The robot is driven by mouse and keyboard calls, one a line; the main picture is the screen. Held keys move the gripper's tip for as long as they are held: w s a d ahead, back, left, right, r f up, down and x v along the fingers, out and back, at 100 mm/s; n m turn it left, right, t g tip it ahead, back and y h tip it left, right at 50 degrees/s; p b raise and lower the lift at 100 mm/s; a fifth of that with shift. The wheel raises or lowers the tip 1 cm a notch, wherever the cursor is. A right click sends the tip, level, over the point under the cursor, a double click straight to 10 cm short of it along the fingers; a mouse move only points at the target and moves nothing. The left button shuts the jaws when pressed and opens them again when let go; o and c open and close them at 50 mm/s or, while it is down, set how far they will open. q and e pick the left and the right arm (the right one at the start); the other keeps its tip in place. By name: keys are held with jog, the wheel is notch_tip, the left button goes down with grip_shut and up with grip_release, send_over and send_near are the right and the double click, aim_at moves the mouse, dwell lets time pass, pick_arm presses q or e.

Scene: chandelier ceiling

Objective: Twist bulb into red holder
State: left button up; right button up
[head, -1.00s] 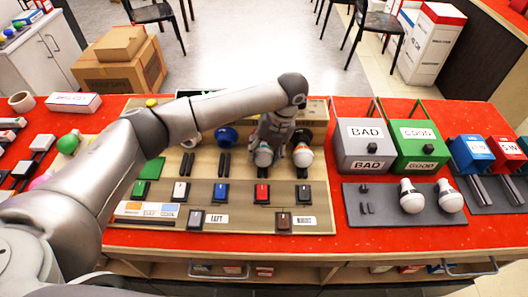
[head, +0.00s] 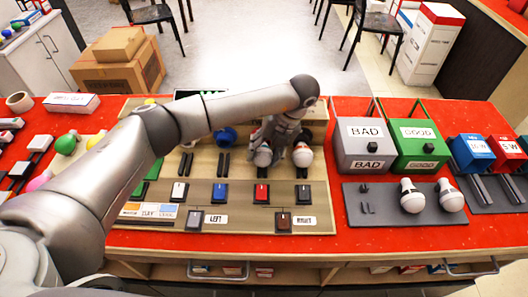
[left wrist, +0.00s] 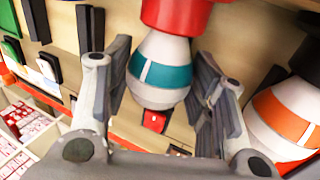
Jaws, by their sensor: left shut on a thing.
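A white bulb with a teal band (left wrist: 160,72) has its neck end at the red holder (left wrist: 178,14) in the left wrist view; how deeply it is seated cannot be told. My left gripper (left wrist: 158,112) is shut on this bulb, one finger on each side of it. In the head view the left gripper (head: 272,142) reaches down over the board, and the bulb (head: 263,158) shows below it. The red holder is hidden there by the gripper. My right gripper is not in view.
An orange-banded bulb (head: 302,156) stands close to the right of the gripper and also shows in the left wrist view (left wrist: 284,118). A blue holder (head: 225,136) is to the left. Switches line the board's front. BAD (head: 366,134) and GOOD (head: 420,134) bins stand right, behind two loose bulbs.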

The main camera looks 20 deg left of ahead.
pick_arm(q)
jog(key=shift+y, duration=0.3)
jog(key=o, duration=1.1)
jog(key=shift+c, duration=0.2)
jog(key=v, duration=1.2)
jog(key=shift+w, duration=0.15)
